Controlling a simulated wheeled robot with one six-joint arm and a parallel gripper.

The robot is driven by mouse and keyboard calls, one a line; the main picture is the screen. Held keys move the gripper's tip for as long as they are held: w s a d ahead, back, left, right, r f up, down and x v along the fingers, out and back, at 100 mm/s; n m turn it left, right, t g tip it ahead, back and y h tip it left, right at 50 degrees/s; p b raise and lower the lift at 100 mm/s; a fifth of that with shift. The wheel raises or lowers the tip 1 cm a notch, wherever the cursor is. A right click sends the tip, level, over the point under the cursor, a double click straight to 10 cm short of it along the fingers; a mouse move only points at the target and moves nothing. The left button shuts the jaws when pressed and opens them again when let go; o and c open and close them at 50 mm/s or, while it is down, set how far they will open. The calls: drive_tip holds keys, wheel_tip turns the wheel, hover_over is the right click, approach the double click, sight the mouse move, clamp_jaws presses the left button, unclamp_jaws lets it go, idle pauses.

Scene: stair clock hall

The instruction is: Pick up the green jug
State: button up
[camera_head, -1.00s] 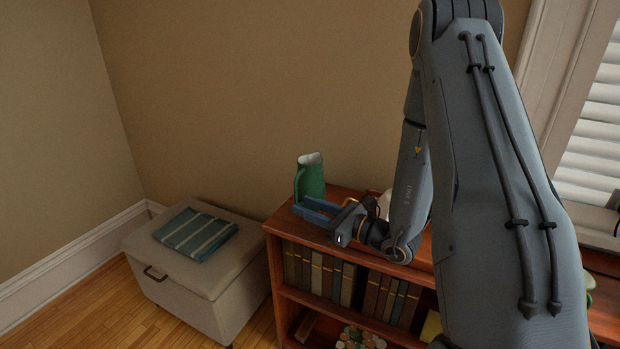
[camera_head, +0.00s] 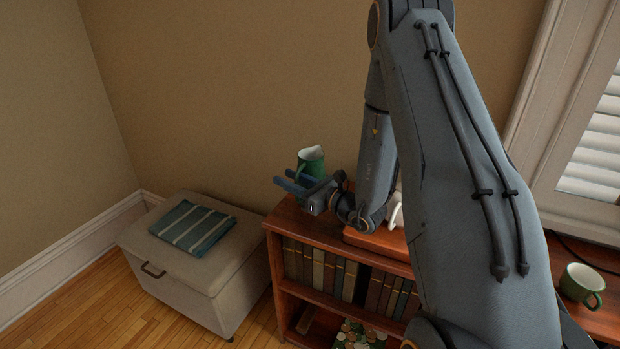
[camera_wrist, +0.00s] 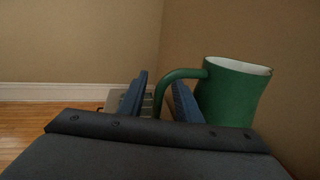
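The green jug (camera_head: 311,158) stands at the left end of the bookcase top, near the wall. In the head view its lower part is hidden behind my gripper (camera_head: 282,177). In the wrist view the jug (camera_wrist: 230,95) is at the right, upright, with its pale inside showing at the rim and its handle to the left. My gripper (camera_wrist: 158,85) is open, with its two blue fingers apart. The upright part of the handle shows between the fingers there, and the right finger overlaps the handle opening. I cannot tell whether a finger touches it.
The wooden bookcase (camera_head: 318,233) holds a row of books. A white object (camera_head: 395,212) is partly hidden behind my arm. A green mug (camera_head: 581,284) stands at the right. A grey storage ottoman (camera_head: 180,287) with a striped blue cloth (camera_head: 193,228) stands left.

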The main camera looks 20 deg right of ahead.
drive_tip(key=shift+w+a, duration=0.3)
drive_tip(key=shift+w, duration=0.1)
clamp_jaws()
idle(1.2)
